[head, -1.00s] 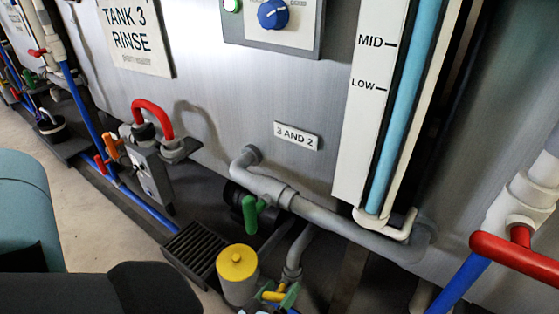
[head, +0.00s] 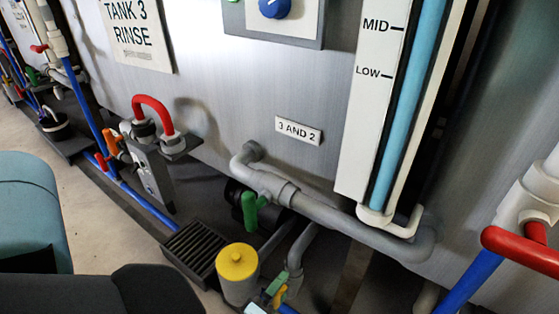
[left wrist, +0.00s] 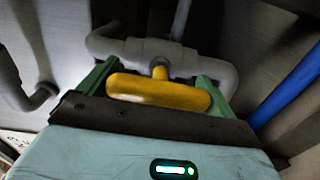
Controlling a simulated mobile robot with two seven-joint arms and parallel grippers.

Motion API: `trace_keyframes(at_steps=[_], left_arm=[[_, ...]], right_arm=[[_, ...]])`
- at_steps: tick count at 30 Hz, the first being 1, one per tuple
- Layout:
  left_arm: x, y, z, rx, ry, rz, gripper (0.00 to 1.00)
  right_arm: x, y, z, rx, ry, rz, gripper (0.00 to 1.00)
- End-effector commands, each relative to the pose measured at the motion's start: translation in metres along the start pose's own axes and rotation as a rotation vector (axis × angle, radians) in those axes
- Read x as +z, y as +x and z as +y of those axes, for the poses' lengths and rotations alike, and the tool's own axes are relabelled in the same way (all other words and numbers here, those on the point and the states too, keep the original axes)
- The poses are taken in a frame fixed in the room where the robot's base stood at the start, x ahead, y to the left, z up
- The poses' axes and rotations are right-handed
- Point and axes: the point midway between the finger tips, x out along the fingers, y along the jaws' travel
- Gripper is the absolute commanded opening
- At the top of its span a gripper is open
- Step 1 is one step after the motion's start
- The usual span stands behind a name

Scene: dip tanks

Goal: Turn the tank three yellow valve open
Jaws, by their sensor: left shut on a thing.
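The yellow valve handle (left wrist: 160,92) is a rounded bar on a short yellow stem, in front of a grey pipe in the left wrist view. My left gripper (left wrist: 158,90) has a green finger at each end of the bar and is shut on it. In the head view, the handle (head: 280,296) shows only partly at the bottom edge, below a grey pipe, with the green fingers of my left gripper (head: 277,288) around it. The tank 3 sign (head: 136,32) is at upper left on the metal tank wall. My right gripper is not in view.
A yellow-capped canister (head: 237,268) stands close left of my gripper. A black grate (head: 196,250), a green handle (head: 251,210) and grey pipework (head: 330,213) are nearby. A red handle (head: 520,247) is at right. Pale floor shows at left.

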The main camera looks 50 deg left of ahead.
Motion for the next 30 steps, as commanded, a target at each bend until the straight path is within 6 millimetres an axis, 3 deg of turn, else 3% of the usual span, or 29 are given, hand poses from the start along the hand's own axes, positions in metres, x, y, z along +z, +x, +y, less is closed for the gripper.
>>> trace_keyframes(at_steps=[19, 20, 21, 30], left_arm=[[0.0005, -0.0012, -0.001, -0.003, -0.059, 0.0, 0.68], [0.0005, -0.0012, -0.001, -0.003, -0.059, 0.0, 0.92], [0.0005, -0.0012, -0.001, -0.003, -0.058, 0.0, 0.97], [0.0002, -0.0034, -0.0005, -0.002, -0.054, 0.0, 1.0]], right_arm=[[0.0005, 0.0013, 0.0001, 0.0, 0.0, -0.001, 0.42], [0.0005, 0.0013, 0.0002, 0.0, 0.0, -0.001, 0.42], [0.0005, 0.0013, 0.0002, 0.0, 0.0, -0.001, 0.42], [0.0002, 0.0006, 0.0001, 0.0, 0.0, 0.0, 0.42]])
